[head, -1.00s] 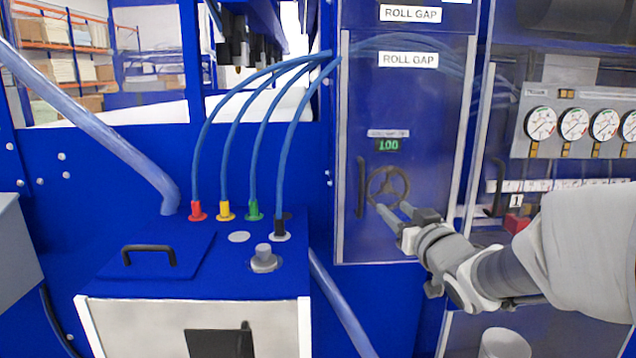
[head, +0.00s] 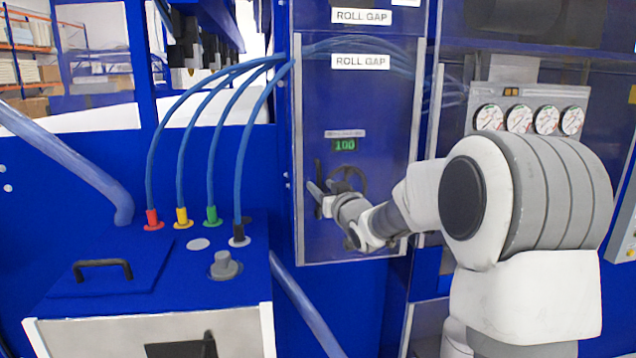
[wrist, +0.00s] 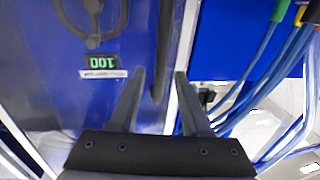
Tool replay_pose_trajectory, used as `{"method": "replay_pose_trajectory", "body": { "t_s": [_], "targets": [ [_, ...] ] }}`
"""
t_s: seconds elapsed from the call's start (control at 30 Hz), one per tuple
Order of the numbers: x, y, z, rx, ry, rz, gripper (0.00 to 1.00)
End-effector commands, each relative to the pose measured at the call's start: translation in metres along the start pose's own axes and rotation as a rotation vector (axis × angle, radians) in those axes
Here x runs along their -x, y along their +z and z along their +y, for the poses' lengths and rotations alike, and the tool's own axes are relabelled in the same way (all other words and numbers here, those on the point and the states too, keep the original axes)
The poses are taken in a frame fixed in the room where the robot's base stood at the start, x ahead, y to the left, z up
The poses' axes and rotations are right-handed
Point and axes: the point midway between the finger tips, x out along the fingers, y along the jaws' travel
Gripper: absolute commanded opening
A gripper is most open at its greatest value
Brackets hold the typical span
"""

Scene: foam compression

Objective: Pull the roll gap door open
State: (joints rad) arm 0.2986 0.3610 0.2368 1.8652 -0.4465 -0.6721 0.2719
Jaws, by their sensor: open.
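The roll gap door (head: 390,110) is a tall, see-through blue panel with a pale frame, and it looks shut. Its black upright handle (head: 318,168) is at the left edge, partly covered by my gripper in the head view. My gripper (head: 321,184) is open at the handle's height. In the wrist view, which is upside down, the handle (wrist: 163,45) runs between the two fingertips of my gripper (wrist: 160,73), with a gap on both sides. I cannot tell how deep the fingers reach around it.
A dark handwheel (head: 350,176) sits just right of the handle, under a green display (head: 345,144) reading 100. Blue hoses (head: 210,150) run to coloured fittings on a blue cabinet (head: 130,260) at the lower left. Gauges (head: 530,120) are at the right.

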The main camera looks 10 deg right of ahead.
Motion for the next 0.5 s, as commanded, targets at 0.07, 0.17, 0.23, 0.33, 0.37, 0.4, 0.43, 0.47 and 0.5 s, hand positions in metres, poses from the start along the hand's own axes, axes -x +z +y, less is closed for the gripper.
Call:
{"method": "replay_pose_trajectory", "body": {
  "t_s": [0.07, 0.17, 0.23, 0.33, 0.37, 0.4, 0.43, 0.47, 0.5],
  "targets": [
    [-0.011, -0.001, 0.0, -0.001, -0.001, 0.0, 0.47],
    [-0.019, 0.0, 0.0, -0.001, 0.0, 0.0, 0.47],
    [-0.023, -0.001, 0.0, -0.001, 0.0, 0.0, 0.47],
    [-0.025, 0.0, 0.0, -0.001, 0.0, 0.0, 0.47],
    [-0.025, 0.0, 0.0, 0.0, 0.0, 0.0, 0.47],
    [-0.026, 0.0, 0.0, 0.0, 0.0, 0.0, 0.47],
    [-0.026, 0.0, 0.0, 0.0, 0.0, 0.0, 0.47],
    [-0.025, 0.0, 0.0, 0.0, 0.0, 0.0, 0.47],
    [-0.025, 0.0, 0.0, 0.0, 0.0, 0.0, 0.47]
  ]
}}
